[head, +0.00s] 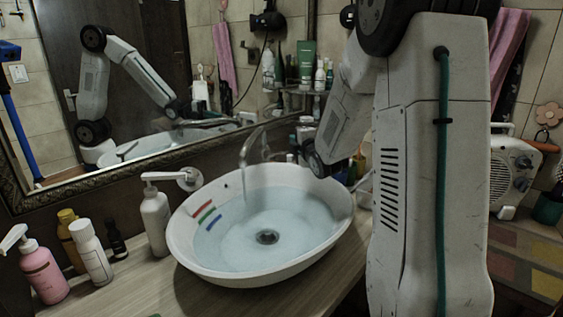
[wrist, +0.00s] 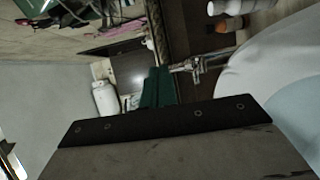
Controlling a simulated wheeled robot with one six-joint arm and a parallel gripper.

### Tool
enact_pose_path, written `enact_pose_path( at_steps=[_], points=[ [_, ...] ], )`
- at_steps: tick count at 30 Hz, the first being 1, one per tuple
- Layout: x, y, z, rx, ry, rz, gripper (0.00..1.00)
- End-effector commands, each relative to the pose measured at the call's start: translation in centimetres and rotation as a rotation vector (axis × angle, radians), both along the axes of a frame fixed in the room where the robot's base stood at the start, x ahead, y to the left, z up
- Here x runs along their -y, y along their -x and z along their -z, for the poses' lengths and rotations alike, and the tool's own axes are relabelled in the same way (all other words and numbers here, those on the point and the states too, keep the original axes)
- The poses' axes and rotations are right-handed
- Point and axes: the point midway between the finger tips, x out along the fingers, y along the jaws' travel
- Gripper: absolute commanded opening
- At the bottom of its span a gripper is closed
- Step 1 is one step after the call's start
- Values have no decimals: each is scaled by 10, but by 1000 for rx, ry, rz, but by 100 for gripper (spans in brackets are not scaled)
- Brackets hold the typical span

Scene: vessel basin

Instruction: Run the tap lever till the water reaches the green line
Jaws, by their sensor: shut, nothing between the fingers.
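The white oval basin (head: 180,240) holds pale blue water (head: 285,222). Red, green (head: 207,214) and blue stripes mark its inner left wall, red highest and blue lowest. The water's edge lies near the lower stripes; I cannot tell exactly which it touches. The metal tap (head: 246,147) arches over the back rim, and a thin stream falls from it into rippled water. The tap also shows in the wrist view (wrist: 190,66). My gripper (wrist: 158,75) is shut and empty, its green fingers close beside the tap. Contact with the lever is unclear; the lever is not clearly seen.
A white pump bottle (head: 155,220) stands left of the basin. A pink pump bottle (head: 43,272) and several small bottles stand farther left. A framed mirror (head: 150,80) backs the counter. Toiletries crowd a shelf behind the tap. A white radio-like box (head: 512,170) is at right.

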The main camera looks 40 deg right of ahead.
Motion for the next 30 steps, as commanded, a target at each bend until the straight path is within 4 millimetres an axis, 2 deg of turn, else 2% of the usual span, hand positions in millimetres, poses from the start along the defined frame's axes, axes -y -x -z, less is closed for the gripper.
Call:
enact_pose_path(
  at_steps=[1, 6, 9, 12, 17, 21, 27, 30],
  points=[
    [15, -11, -14, -9, -26, 44, 0],
    [60, -36, -47, -84, -230, 219, 0],
    [75, -43, -64, -138, -395, 314, 0],
    [79, -46, -78, -196, -579, 393, 0],
    [64, -43, -101, -310, -884, 494, 0],
    [35, -34, -117, -434, -1130, 553, 0],
    [-1, -13, -121, -603, -1343, 621, 0],
    [-9, -5, -116, -651, -1384, 648, 0]
  ],
)
